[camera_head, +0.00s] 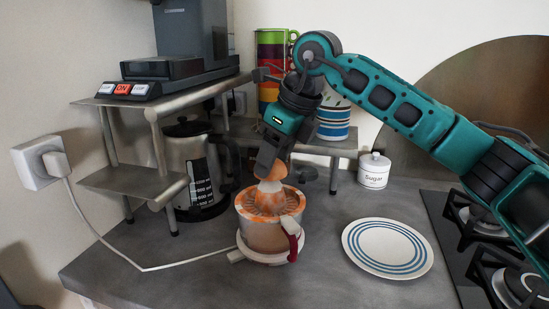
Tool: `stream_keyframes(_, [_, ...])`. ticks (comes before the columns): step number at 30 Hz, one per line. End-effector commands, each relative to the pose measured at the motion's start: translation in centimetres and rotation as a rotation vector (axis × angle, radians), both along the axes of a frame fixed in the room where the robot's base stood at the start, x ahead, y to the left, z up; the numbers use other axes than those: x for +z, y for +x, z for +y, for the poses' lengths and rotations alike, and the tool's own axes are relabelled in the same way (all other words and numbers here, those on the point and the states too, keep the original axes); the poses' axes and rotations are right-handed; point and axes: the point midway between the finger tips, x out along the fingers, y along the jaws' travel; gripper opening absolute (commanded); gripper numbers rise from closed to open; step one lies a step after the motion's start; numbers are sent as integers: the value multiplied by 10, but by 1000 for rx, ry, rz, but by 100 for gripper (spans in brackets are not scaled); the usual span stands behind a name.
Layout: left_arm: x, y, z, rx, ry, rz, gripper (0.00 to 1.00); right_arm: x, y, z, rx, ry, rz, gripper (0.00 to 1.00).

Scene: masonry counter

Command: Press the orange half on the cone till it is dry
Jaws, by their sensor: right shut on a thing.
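The citrus juicer (266,236) stands on the grey counter, with an orange ribbed bowl on top, a pale lower body and a red spout or handle at its front right. An orange half (276,170) is in my right gripper (270,163), low over the middle of the juicer. The cone is mostly hidden under the orange, and I cannot tell how firmly the two touch. My right arm reaches in from the right and points down at the juicer. My left gripper does not show.
A white plate with blue rings (388,248) lies right of the juicer. A sugar jar (374,170) stands behind it. A stove (480,235) is at the right. A white cord runs from the wall socket (38,162).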

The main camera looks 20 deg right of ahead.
Motion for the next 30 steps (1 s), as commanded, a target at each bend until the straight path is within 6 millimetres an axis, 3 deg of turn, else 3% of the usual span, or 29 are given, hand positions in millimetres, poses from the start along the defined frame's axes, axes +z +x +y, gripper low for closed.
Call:
stream_keyframes(19, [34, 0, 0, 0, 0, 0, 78, 44, 0, 0, 0, 3, -4, 24])
stream_keyframes(30, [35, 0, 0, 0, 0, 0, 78, 46, 0, 0, 0, 3, -4, 24])
